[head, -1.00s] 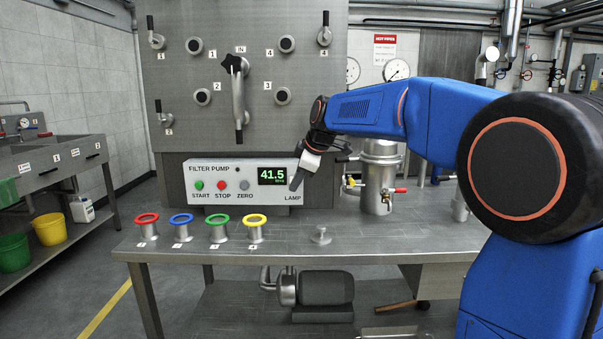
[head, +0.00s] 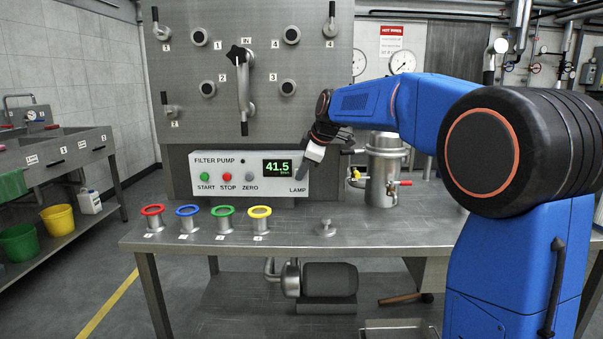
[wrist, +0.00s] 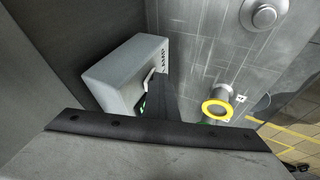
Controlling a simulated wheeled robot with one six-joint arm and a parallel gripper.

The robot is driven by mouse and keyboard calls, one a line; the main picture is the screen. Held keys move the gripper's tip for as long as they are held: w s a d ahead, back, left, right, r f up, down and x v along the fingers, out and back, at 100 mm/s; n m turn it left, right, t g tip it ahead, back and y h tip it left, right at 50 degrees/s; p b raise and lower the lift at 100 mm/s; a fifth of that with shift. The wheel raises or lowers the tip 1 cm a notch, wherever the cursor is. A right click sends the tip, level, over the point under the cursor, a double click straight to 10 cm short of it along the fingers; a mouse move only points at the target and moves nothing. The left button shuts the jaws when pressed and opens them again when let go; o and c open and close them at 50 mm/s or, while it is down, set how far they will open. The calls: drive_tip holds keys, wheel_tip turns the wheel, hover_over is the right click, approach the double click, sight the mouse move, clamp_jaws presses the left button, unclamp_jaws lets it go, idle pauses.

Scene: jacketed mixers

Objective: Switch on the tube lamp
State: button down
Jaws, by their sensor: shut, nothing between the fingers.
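The filter pump box (head: 225,184) is a pale control box on the bench, with its display reading 41.5 and the word LAMP at its lower right. My gripper (head: 300,176) is shut and empty, pointing down at the box's right end, just above the LAMP label. It covers the spot over that label, so the lamp switch is hidden in the head view. In the wrist view the box (wrist: 112,78) is beside my dark fingers (wrist: 163,98), close to the LAMP label. I cannot tell whether they touch. No tube lamp can be made out.
Green, red and grey buttons sit left of the display. Ringed ports in red, blue, green and yellow (head: 259,212) stand along the bench front. A small metal knob (head: 325,228) is on the bench (head: 385,232). A steel vessel (head: 384,165) stands right of my gripper.

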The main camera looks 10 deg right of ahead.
drive_tip(key=shift+r, duration=0.85)
